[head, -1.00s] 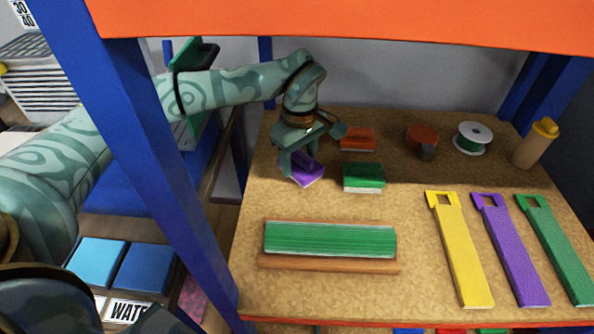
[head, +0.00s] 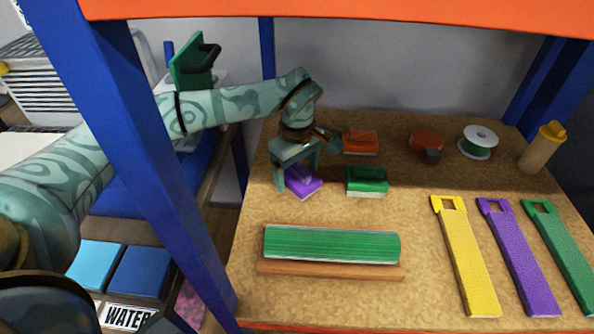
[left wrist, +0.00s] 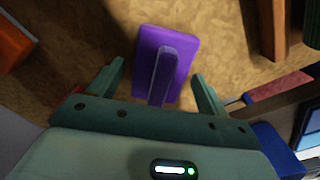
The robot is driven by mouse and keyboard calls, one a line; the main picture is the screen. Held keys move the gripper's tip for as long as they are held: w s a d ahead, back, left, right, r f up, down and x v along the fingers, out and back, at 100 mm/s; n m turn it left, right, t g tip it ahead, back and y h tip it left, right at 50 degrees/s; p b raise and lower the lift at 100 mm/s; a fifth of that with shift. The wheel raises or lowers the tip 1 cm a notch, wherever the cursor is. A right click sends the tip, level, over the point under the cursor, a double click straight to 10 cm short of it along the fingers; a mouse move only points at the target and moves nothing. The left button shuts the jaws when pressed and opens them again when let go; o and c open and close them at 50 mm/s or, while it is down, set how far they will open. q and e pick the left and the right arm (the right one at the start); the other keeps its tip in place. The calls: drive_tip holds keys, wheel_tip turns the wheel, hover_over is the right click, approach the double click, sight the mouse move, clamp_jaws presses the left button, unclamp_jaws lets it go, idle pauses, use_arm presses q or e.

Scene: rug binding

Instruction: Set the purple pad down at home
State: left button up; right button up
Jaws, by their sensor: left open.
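The purple pad (head: 303,184) lies flat on the brown bench top, at its back left. It is a purple block with a raised grip bar along its top. My left gripper (head: 296,185) is above and around the pad's back part, with its fingers spread. In the left wrist view the purple pad (left wrist: 166,62) shows between and beyond the open fingers of the left gripper (left wrist: 160,80), with a gap on each side of the grip bar. No marked home spot can be made out. My right gripper is not in view.
A green pad (head: 367,181) and an orange pad (head: 360,142) stand close to the right. A green roll on a wooden tray (head: 330,270) lies in front. Yellow, purple and green strips (head: 520,265) lie at right. A blue post (head: 150,170) stands left of the bench.

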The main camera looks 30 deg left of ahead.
sight(297, 166)
use_arm(q)
wheel_tip(297, 166, up, 11)
drive_tip(key=p, duration=0.3)
drive_tip(key=shift+f, duration=0.1)
drive_tip(key=shift+r, duration=0.4)
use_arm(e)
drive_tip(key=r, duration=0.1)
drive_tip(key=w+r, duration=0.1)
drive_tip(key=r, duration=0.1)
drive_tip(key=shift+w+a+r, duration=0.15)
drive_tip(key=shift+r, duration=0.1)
